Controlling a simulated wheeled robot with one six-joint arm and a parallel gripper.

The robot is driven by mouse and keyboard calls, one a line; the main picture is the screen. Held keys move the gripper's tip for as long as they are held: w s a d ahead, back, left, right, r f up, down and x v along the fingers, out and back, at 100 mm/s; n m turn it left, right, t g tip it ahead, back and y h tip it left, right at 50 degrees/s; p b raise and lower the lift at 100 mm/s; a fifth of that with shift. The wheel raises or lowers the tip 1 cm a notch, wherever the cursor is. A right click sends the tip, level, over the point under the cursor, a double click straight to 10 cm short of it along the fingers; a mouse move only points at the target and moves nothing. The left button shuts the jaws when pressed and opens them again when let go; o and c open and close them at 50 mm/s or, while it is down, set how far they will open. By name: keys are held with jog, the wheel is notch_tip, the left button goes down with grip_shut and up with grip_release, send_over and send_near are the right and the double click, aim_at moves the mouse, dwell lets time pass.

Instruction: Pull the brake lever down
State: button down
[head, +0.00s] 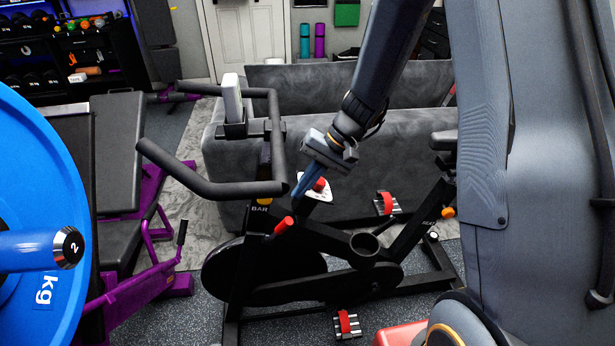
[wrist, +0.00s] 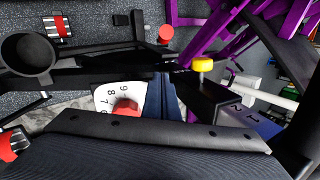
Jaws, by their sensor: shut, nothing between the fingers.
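In the wrist view the blue fingers of my gripper (wrist: 162,80) lie together. A white numbered dial (wrist: 106,97) with a red knob sits right beside the fingers and is partly hidden by them.
The black handlebar (head: 210,187) is left of my gripper. A cup holder (head: 364,244) and red-strapped pedals (head: 386,203) lie right of the lever. A yellow knob (wrist: 203,65) is near the fingers. A grey sofa (head: 400,110) stands behind; a blue weight plate (head: 40,180) is at left.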

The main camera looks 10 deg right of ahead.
aim_at(281, 229)
jog(key=shift+s+a+f+p, duration=0.25)
jog(key=shift+s+a+f, duration=0.5)
jog(key=shift+s, duration=0.2)
jog(key=shift+s+a+f+p, duration=0.2)
jog(key=shift+s+a+f, duration=0.5)
jog(key=shift+s, duration=0.25)
